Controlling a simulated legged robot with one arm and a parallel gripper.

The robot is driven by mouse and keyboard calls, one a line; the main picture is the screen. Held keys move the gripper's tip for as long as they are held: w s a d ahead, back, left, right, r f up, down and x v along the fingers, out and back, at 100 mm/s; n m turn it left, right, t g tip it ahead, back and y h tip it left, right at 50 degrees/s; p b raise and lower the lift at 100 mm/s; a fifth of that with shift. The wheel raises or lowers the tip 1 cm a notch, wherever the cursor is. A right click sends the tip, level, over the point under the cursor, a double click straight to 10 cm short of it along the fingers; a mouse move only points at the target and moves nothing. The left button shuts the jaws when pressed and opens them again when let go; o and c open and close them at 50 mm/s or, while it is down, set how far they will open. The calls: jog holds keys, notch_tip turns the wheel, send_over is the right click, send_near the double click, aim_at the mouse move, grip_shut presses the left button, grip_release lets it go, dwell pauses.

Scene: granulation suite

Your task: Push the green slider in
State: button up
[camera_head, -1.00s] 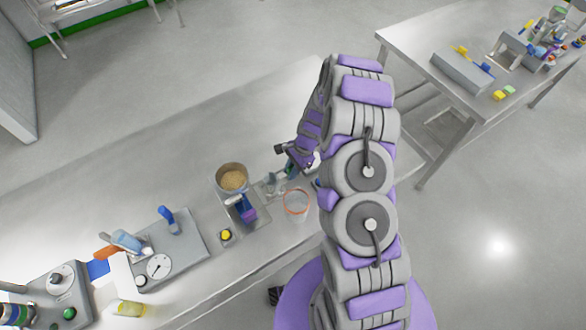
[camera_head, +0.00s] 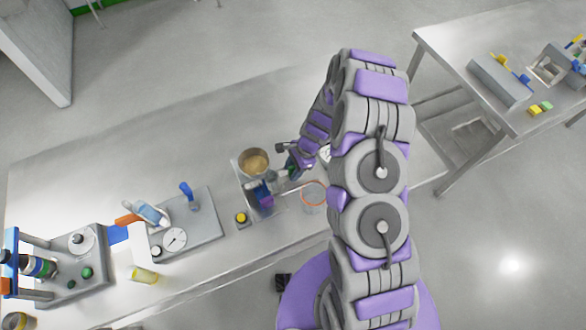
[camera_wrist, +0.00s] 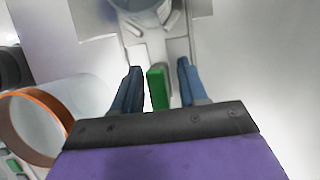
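The green slider (camera_wrist: 158,88) shows in the wrist view as a small upright green block at the near end of a grey metal device. My gripper (camera_wrist: 158,67) is open, with one blue finger on each side of the slider. A gap shows between the slider and each finger, wider on the right. I cannot tell how far the fingertips stand above the device. In the head view my gripper (camera_head: 288,160) is over the bench beside the bowl device, and my arm hides part of that spot. The slider is not clear in the head view.
A bowl of tan granules (camera_head: 254,160) stands left of my gripper. A clear beaker with an orange rim (camera_head: 313,197) is close by, also in the wrist view (camera_wrist: 40,125). A yellow button (camera_head: 241,218) and a dial unit (camera_head: 205,230) lie further left. The bench's back is clear.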

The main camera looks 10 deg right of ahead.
jog(key=shift+a, duration=0.15)
jog(key=shift+r, duration=0.2)
jog(key=p+v, duration=0.1)
jog(key=v, duration=1.6)
jog(key=shift+p, duration=0.35)
